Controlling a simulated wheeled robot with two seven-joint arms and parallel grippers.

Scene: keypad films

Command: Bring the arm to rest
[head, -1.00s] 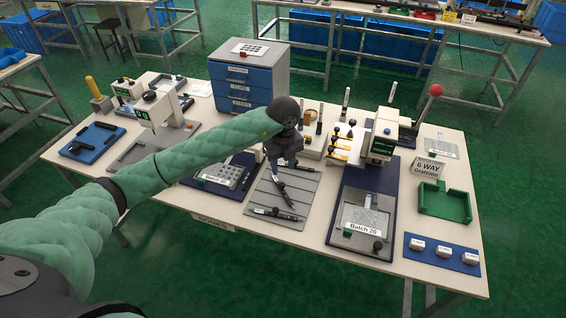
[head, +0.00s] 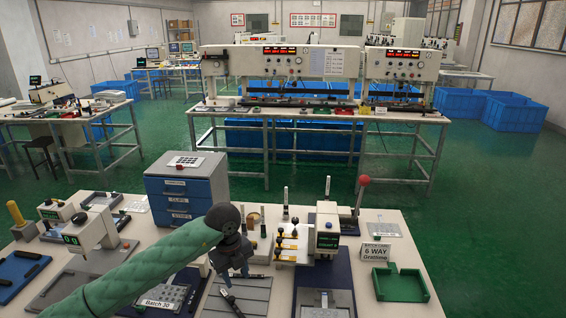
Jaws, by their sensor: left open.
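My left arm, in a green padded sleeve, reaches in from the lower left of the head view. Its dark left gripper (head: 236,274) points down over the grey ribbed mat (head: 258,290) on the table. The gripper is open, and I see nothing held in it. A dark pen-like tool (head: 231,303) lies on the mat just below the fingers; I cannot tell whether they touch it. My right gripper is not in view.
Behind the gripper stands a blue drawer cabinet (head: 176,200). To the right are a press with a red-knobbed lever (head: 363,181), a green tray (head: 400,284) and a "6 WAY" sign (head: 375,252). A display device (head: 88,229) stands at the left.

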